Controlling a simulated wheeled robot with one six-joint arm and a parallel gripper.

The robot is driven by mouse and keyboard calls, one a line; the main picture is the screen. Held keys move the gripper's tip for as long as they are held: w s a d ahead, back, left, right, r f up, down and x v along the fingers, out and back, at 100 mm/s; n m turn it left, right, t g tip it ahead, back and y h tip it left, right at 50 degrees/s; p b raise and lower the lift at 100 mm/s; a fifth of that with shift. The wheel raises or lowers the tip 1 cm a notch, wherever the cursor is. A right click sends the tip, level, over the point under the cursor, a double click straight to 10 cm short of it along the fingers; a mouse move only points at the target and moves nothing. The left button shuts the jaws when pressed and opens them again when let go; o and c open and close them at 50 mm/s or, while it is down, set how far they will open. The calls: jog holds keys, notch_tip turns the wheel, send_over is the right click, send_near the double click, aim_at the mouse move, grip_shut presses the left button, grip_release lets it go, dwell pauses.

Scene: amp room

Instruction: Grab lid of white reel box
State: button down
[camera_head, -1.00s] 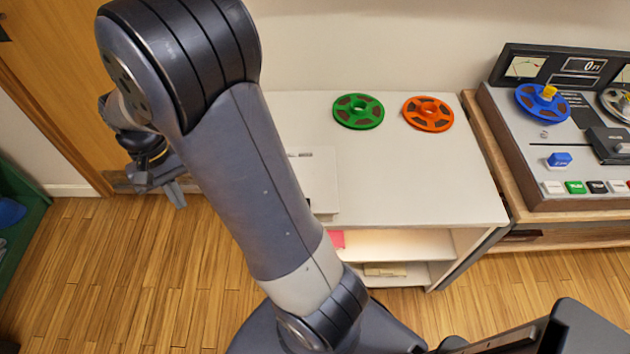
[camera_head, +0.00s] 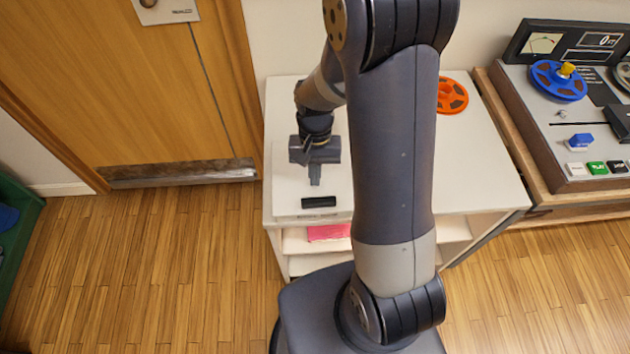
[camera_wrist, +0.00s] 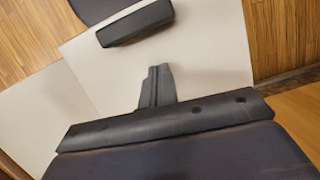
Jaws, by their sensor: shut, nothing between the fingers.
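The white reel box (camera_head: 288,184) lies flat on the left part of the white shelf top. Its lid carries a black bar handle (camera_head: 319,202) near the front edge. In the wrist view the pale lid (camera_wrist: 205,55) fills the middle, with the black handle (camera_wrist: 136,23) at the upper left. My gripper (camera_head: 315,181) points down above the lid, a little behind the handle and apart from it. Its fingers are together and empty; they also show in the wrist view (camera_wrist: 156,85). My arm hides part of the box's right side.
An orange reel (camera_head: 452,96) lies on the shelf top (camera_head: 480,160). A tape machine (camera_head: 560,130) with a blue reel (camera_head: 558,80) stands on the right. A pink item (camera_head: 328,232) sits on the shelf below. A wooden door (camera_head: 120,90) is at left; floor in front is open.

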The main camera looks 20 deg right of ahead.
aim_at(314, 197)
jog(key=shift+s+a, duration=0.2)
jog(key=shift+s, duration=0.4)
jog(key=shift+s+a, duration=0.2)
jog(key=shift+s, duration=0.4)
jog(key=shift+s+a, duration=0.2)
jog(key=shift+s, duration=0.5)
jog(key=shift+s+a, duration=0.2)
jog(key=shift+s, duration=0.45)
